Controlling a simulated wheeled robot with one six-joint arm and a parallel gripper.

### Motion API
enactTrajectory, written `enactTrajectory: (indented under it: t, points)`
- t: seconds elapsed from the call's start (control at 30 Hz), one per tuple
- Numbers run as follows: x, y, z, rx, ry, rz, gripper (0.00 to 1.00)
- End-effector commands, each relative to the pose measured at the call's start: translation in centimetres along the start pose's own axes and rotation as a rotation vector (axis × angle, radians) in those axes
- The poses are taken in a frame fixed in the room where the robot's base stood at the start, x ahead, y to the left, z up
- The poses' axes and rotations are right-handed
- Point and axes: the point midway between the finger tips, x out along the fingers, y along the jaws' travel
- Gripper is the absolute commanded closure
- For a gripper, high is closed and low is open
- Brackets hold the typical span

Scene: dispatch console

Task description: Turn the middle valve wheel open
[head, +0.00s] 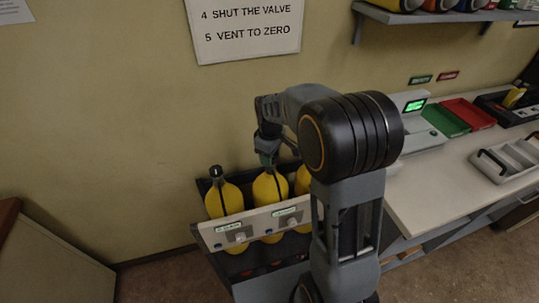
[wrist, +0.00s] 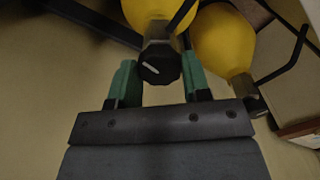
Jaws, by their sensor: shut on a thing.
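Three yellow cylinders stand in a rack with a pale front panel (head: 251,228): the left one (head: 225,199), the middle one (head: 269,188) and the right one (head: 302,181), partly behind my arm. My gripper (head: 268,150) reaches down onto the top of the middle cylinder and hides its valve wheel in the head view. In the wrist view, the middle valve wheel (wrist: 160,66) is a black faceted knob with a white pointer line. My gripper's green fingers (wrist: 160,82) lie on either side of it, shut on it. A neighbouring yellow cylinder (wrist: 222,40) shows at right.
The left cylinder's black valve (head: 215,171) stands free. A counter (head: 435,190) at right holds a green tray (head: 446,120), a red tray (head: 470,114) and a device with a lit green screen (head: 414,105). A wall sign (head: 245,28) hangs above. Floor is clear at left.

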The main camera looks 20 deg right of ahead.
Motion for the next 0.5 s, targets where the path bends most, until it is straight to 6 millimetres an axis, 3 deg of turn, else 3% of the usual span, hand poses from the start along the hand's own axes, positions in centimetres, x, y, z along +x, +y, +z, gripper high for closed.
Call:
enactTrajectory:
  t: [0.5]
  points:
    - [-0.09, -0.08, -0.07, -0.349, 0.003, 0.002, 0.8]
